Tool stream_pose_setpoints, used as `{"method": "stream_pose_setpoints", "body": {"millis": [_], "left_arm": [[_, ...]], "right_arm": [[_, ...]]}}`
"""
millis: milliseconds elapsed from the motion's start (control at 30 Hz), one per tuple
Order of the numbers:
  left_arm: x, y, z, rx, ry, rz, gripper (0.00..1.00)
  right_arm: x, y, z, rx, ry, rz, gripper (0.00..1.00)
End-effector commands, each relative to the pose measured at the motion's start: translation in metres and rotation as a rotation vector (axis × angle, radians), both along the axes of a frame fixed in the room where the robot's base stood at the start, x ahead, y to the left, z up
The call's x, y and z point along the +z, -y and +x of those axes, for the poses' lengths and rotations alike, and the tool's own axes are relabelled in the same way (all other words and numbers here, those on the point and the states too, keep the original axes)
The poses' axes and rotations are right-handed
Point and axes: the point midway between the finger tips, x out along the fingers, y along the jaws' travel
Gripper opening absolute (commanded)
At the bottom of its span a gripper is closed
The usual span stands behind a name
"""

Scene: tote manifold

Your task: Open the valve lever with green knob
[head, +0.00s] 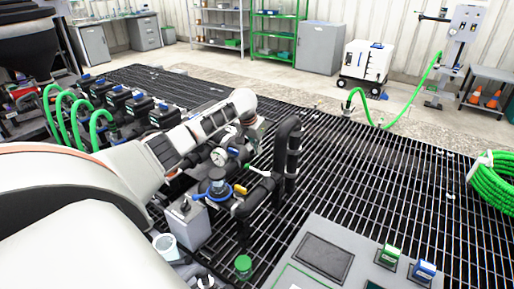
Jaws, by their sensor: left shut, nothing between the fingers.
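A round green knob (243,263) sits low in the head view, in front of the pipework and left of the grey panel. I cannot clearly see the lever under it. A pale lever (259,171) shows on the manifold beside the pressure gauge (219,156); its tip looks greenish, but it is too small to be sure. My left gripper (250,137) is shut and empty, above and behind the gauge, left of the black upright pipes, apart from the round green knob. Its fingertips are partly hidden. My right gripper is out of view.
A blue-collared valve (217,186) and a yellow handle (240,190) crowd the manifold. A grey panel (342,231) with a green button (390,255) and a blue button (423,270) is at lower right. The grating (370,180) is clear beyond. A green hose coil (492,183) is at right.

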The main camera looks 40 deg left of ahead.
Motion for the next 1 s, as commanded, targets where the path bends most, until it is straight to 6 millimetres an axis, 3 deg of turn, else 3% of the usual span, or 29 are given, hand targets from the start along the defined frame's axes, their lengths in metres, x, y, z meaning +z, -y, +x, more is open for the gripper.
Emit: {"method": "stream_pose_setpoints", "body": {"millis": [100,367,1000], "left_arm": [[-0.021,0.0,0.007,0.002,-0.002,-0.002,0.0],[-0.052,-0.001,0.018,0.001,-0.002,-0.001,0.0],[-0.056,0.002,-0.021,-0.001,0.0,0.001,0.0]], "right_arm": [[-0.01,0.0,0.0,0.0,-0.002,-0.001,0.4],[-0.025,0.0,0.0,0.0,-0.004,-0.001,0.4],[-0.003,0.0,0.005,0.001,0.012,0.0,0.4]]}}
